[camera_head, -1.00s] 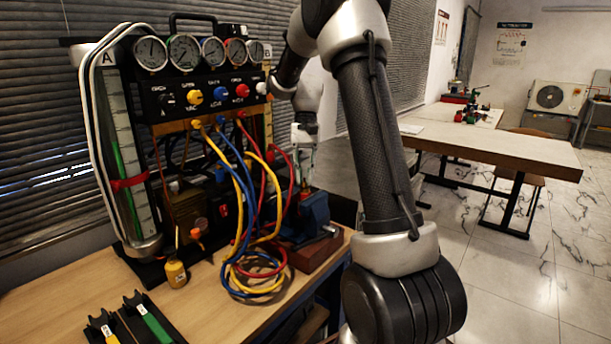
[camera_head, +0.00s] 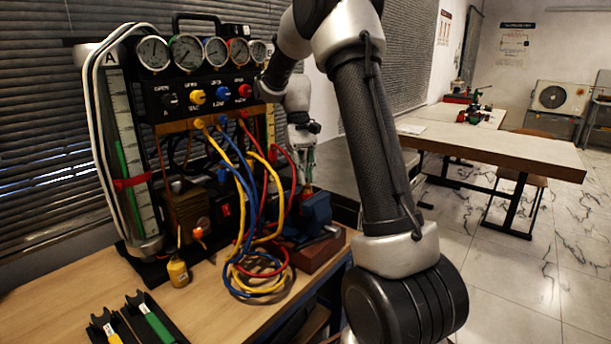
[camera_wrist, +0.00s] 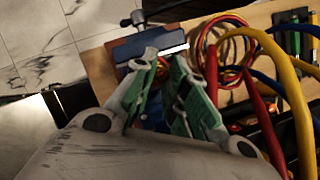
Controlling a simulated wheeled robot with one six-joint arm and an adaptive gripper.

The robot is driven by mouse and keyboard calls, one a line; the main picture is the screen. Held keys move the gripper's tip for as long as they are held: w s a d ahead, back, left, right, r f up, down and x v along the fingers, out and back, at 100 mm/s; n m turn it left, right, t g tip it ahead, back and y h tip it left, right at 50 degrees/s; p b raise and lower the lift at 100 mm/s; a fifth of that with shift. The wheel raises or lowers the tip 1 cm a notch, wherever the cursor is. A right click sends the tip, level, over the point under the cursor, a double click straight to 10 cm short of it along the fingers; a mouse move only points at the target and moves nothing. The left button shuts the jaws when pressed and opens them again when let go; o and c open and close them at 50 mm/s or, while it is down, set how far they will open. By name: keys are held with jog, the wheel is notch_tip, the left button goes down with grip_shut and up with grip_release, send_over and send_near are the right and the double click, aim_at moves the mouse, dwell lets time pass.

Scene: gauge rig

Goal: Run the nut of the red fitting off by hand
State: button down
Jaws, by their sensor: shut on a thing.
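My gripper (camera_head: 306,182) points down at the right of the gauge rig, over the blue vise (camera_head: 318,208) on its red-brown block. Its green-padded fingers are closed in on a small thing above the vise. A bit of red shows just below the fingertips in the head view, which fits the red fitting (camera_head: 307,189). The nut itself is hidden between the fingers.
The gauge rig (camera_head: 205,90) carries several gauges and coloured knobs. Yellow, blue and red hoses (camera_head: 250,270) hang close left of my gripper and coil on the bench. A small yellow bottle (camera_head: 178,272) stands at the front left. A wooden table (camera_head: 490,145) is farther right.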

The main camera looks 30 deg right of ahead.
jog(key=c, duration=1.4)
grip_release()
jog(key=v, duration=1.2)
